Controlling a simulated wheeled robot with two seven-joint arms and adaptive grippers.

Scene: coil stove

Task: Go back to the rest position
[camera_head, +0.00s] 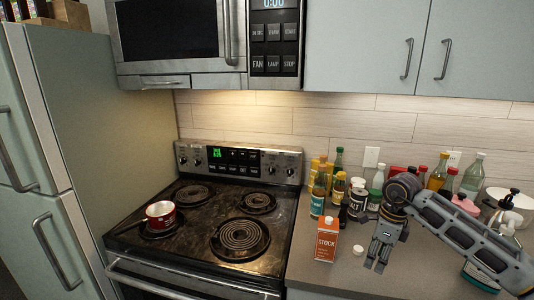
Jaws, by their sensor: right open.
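My right arm comes in from the right over the counter, and my right gripper (377,258) points down above the counter, open and empty. It is to the right of an orange and white stock carton (326,240) and looks apart from it. My left gripper is not in view. A small red pot (161,216) with a pale inside sits on the front left coil of the stove (187,243).
Several bottles and jars crowd the counter (345,274) along the backsplash, partly hidden by my right arm. A fridge (85,130) stands at left. A microwave (180,35) and cupboards (370,45) hang above. The other coils are bare.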

